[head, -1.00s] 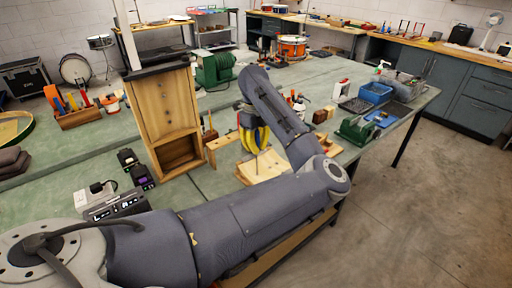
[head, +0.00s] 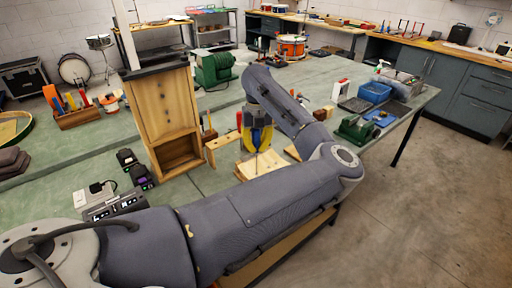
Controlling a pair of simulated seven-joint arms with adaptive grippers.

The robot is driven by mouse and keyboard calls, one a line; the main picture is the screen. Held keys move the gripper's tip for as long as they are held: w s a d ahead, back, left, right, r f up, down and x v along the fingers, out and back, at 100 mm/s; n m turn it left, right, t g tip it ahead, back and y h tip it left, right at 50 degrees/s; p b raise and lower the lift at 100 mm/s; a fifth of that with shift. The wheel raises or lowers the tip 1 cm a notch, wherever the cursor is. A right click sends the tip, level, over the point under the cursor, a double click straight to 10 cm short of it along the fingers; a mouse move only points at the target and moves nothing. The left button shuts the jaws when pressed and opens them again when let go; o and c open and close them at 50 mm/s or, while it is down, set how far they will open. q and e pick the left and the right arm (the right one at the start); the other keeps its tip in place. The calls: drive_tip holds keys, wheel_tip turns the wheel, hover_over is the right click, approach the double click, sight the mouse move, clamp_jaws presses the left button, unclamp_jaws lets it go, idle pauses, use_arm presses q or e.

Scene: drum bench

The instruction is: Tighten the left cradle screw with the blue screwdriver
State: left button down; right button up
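My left gripper (head: 256,136), with yellow fingers, hangs over the middle of the green bench. It is shut on the blue screwdriver (head: 248,137), whose blue handle shows only in part between the fingers. A thin shaft points down from it toward a pale wooden cradle (head: 262,167). The cradle lies just below the gripper, and my forearm hides part of its near side. The cradle screws are too small to tell, and I cannot tell whether the tip touches one. My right gripper is not in view.
A tall wooden cabinet (head: 163,108) stands left of the gripper. A green vise-like tool (head: 357,130) and a blue bin (head: 375,92) are at the right. A tool box (head: 78,118) is at the left.

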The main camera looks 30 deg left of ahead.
use_arm(q)
drive_tip(key=shift+d+f+m, duration=0.1)
drive_tip(key=shift+f+m, duration=0.1)
drive_tip(key=shift+m, duration=1.1)
drive_tip(key=m, duration=0.4)
drive_tip(key=shift+y, duration=0.3)
drive_tip(key=shift+d+m, duration=0.1)
drive_tip(key=shift+m, duration=0.4)
drive_tip(key=m, duration=0.5)
drive_tip(key=shift+d, duration=0.1)
drive_tip(key=shift+w+r, duration=0.1)
drive_tip(key=shift+r, duration=0.1)
